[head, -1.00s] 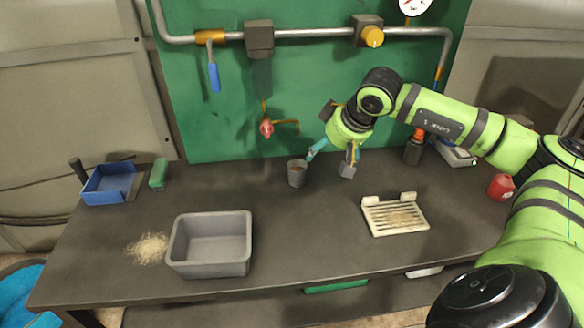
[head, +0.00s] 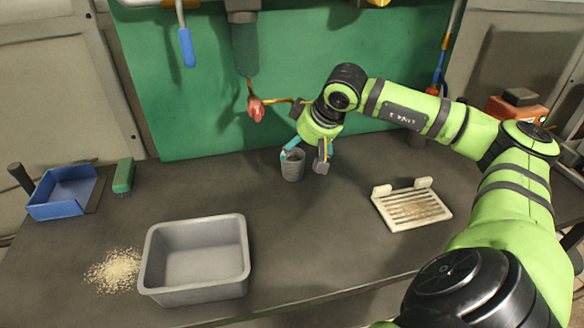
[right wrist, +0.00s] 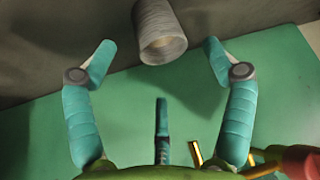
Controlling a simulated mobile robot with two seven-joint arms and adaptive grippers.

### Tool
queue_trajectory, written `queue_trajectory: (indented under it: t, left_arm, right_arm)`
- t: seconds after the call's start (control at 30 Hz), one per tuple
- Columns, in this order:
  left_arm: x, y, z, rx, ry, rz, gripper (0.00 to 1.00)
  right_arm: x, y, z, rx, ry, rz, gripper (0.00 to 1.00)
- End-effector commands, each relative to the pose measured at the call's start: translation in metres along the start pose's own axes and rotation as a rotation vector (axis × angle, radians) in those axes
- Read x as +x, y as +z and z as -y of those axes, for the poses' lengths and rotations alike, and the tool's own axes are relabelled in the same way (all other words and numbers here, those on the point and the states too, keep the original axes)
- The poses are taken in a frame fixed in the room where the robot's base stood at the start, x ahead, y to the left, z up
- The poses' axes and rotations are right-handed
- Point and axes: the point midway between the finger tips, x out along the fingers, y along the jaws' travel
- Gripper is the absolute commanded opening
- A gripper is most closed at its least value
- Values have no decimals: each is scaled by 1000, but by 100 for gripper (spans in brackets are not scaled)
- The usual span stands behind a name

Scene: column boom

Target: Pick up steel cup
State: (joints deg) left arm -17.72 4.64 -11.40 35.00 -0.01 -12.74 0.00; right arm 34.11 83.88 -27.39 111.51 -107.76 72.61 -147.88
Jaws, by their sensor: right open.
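The steel cup (head: 292,166) is a small grey cup standing upright on the dark bench, near the green back panel. In the right wrist view the cup (right wrist: 160,32) lies at the top middle, just beyond the fingertips and roughly centred between them. My right gripper (head: 308,160) is at the cup in the head view, with one finger overlapping the cup's rim and the other to its right. My left gripper is not in view.
A grey bin (head: 240,262) stands at the front, with pale granules (head: 114,270) to its left. A blue dustpan (head: 62,192) and green brush (head: 123,176) lie at the left. A white drain rack (head: 411,205) lies right of the cup. A red-handled tap (head: 256,108) projects above the cup.

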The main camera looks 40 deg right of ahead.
Motion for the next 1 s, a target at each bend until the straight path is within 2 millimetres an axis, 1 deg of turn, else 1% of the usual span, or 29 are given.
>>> queue_trajectory:
  t: [0.27, 0.4, 0.5, 0.6, 0.8, 0.83, 0.87, 0.9, 0.97, 1.0]
  left_arm:
    - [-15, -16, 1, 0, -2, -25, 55]
    - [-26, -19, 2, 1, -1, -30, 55]
    - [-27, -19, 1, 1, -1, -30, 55]
    - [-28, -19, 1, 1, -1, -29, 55]
    - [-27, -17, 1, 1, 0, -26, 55]
    - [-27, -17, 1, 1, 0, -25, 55]
    - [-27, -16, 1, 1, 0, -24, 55]
    - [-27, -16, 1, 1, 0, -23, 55]
    - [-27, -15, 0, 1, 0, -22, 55]
    - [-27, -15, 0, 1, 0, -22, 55]
  right_arm:
    - [26, -4, 1, 3, -3, 3, 84]
    - [48, -7, 1, 2, -3, 4, 84]
    - [62, -6, 0, 2, -2, 3, 84]
    - [68, -6, 0, 0, -1, 2, 84]
    - [69, -5, 0, -1, 0, 1, 84]
    - [69, -5, 0, -1, 0, 1, 80]
    - [69, -5, 0, -1, 0, 1, 68]
    - [69, -5, 0, 0, 0, 1, 52]
    - [69, -5, 0, 0, 0, 1, 28]
    - [69, -5, 0, 0, 0, 1, 27]
